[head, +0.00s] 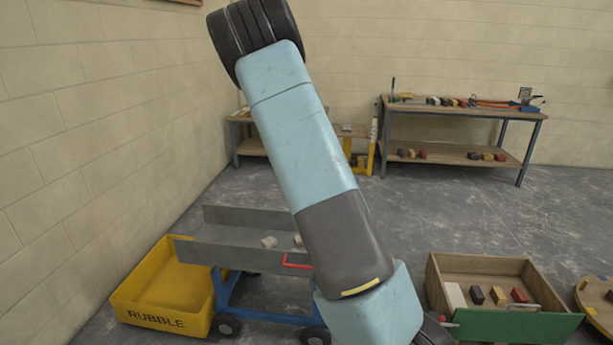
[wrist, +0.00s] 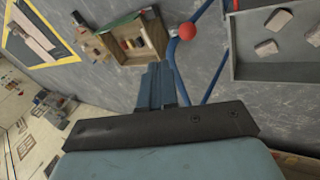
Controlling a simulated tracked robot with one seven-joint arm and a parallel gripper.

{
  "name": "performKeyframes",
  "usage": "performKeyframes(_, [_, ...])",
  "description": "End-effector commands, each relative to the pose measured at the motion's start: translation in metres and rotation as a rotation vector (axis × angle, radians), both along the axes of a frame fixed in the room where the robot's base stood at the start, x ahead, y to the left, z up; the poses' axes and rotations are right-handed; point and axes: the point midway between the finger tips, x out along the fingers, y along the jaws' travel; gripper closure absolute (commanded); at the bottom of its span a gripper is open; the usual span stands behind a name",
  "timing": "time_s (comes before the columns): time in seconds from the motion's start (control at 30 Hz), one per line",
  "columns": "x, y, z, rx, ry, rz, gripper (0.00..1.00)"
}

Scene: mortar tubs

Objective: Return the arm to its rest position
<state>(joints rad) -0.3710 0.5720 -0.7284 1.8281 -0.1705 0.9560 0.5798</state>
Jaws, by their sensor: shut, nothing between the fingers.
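My arm, light blue with dark grey sections, crosses the middle of the head view from the upper left to the lower right. Its gripper end does not show there. In the wrist view my gripper (wrist: 160,82) is shut and empty, its blue-grey fingers together above the grey floor. Nothing touches the fingertips that I can see.
A grey trough (head: 222,247) with rubble pieces sits on a blue cart, left of my arm. A yellow RUBBLE tub (head: 160,316) stands beside it. A green-fronted wooden box (head: 515,327) holds several blocks at right. A workbench (head: 460,112) stands behind.

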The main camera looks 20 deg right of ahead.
Motion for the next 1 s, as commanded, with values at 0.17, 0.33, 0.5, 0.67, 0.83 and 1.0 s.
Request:
performKeyframes(0.17, [0.0,0.0,0.0,0.002,0.0,0.001,1.0])
performKeyframes(0.33, [-0.01,0.007,0.01,0.047,-0.016,0.015,1.0])
performKeyframes(0.5, [-0.031,0.023,0.031,0.142,-0.053,0.06,1.0])
performKeyframes(0.67, [-0.053,0.04,0.054,0.227,-0.093,0.117,1.0])
performKeyframes(0.83, [-0.079,0.059,0.079,0.303,-0.141,0.185,1.0])
performKeyframes(1.0, [-0.107,0.078,0.104,0.364,-0.19,0.262,1.0])
